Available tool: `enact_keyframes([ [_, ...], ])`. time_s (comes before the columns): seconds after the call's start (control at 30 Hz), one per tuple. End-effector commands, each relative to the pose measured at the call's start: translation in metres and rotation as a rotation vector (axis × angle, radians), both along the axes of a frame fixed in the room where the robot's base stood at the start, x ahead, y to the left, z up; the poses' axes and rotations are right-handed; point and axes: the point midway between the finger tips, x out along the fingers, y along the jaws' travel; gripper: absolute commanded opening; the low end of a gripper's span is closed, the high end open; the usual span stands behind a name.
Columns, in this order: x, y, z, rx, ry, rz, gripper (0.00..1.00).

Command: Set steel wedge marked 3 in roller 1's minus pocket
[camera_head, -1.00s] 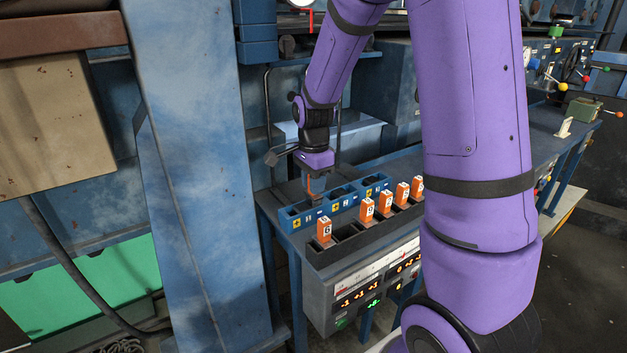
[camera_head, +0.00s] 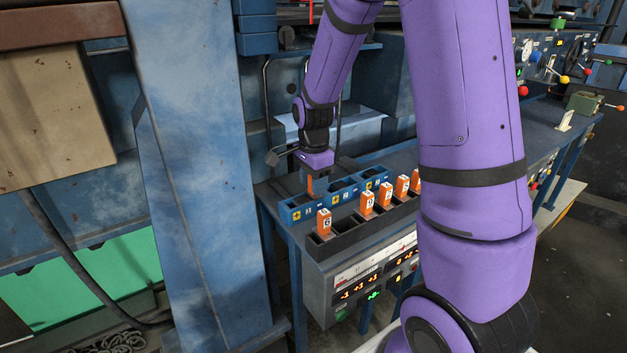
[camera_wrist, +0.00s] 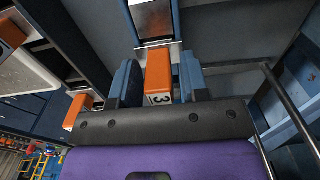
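My gripper (camera_wrist: 160,82) is shut on the orange wedge marked 3 (camera_wrist: 159,74), which sits between its two blue fingers in the wrist view. In the head view the wedge (camera_head: 310,185) hangs upright beneath my gripper (camera_head: 312,176), at the leftmost section of the blue pocket holder (camera_head: 291,218), labelled 1. Its lower end is low at the holder; I cannot tell how far it is inside a pocket. A plus mark shows on the holder's front; the minus mark cannot be made out.
A black rack (camera_head: 345,241) in front of the holder carries several orange wedges, including one marked 6 (camera_head: 324,222). A display panel (camera_head: 362,290) hangs below. A blue pillar (camera_head: 200,180) stands to the left. My arm hides the rack's right end.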

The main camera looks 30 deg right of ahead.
Motion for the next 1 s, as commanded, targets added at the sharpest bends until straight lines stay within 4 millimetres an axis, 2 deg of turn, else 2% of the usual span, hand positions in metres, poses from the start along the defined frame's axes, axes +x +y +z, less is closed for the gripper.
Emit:
enact_keyframes([
  [0.3, 0.0, 0.0, 0.0, 0.0, 0.0, 0.0, 0.53],
  [0.43, 0.0, 0.0, 0.008, -0.001, -0.002, 0.0, 0.53],
  [0.57, 0.001, 0.0, 0.027, -0.001, -0.005, 0.0, 0.53],
  [0.8, 0.001, 0.0, 0.073, -0.001, -0.005, 0.001, 0.53],
  [1.0, 0.0, 0.0, 0.099, 0.0, -0.003, 0.0, 0.53],
])
